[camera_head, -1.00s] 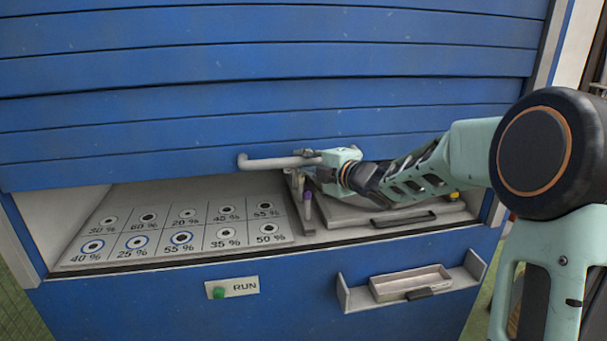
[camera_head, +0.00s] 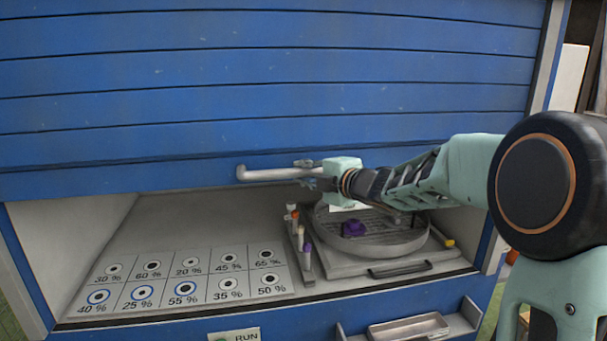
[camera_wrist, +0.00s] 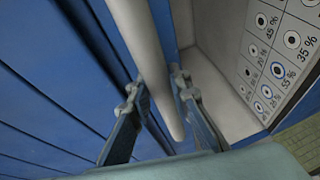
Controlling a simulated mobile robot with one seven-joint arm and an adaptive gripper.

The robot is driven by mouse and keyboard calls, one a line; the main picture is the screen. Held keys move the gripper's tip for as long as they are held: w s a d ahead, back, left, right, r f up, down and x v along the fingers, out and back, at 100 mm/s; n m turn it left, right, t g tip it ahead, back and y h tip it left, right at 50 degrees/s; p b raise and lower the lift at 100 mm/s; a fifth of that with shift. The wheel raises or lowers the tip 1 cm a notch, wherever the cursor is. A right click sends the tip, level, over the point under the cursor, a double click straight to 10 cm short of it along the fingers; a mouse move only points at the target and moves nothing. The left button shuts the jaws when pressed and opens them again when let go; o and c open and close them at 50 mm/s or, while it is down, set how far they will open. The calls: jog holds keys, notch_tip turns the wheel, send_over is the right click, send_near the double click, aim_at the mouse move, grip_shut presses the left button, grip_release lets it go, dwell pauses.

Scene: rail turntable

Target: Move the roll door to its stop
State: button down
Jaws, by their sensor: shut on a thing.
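The blue slatted roll door (camera_head: 250,105) is partly raised and covers the upper part of the cabinet opening. A grey bar handle (camera_head: 262,174) runs along its lower part. My gripper (camera_head: 308,175) is shut on the right part of this handle. In the wrist view the handle (camera_wrist: 152,45) passes between the two fingers of my gripper (camera_wrist: 158,92). The door's upper end and its stop are out of view.
Below the door a panel of percent-marked holes (camera_head: 185,285) lies at left. A round turntable (camera_head: 385,245) with a purple piece (camera_head: 353,228) is at right, beside several small upright pieces. A shallow tray (camera_head: 408,330) sticks out at the front.

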jog(key=shift+r, duration=0.1)
jog(key=c, duration=1.8)
grip_release()
jog(key=shift+o, duration=0.2)
jog(key=v, duration=1.2)
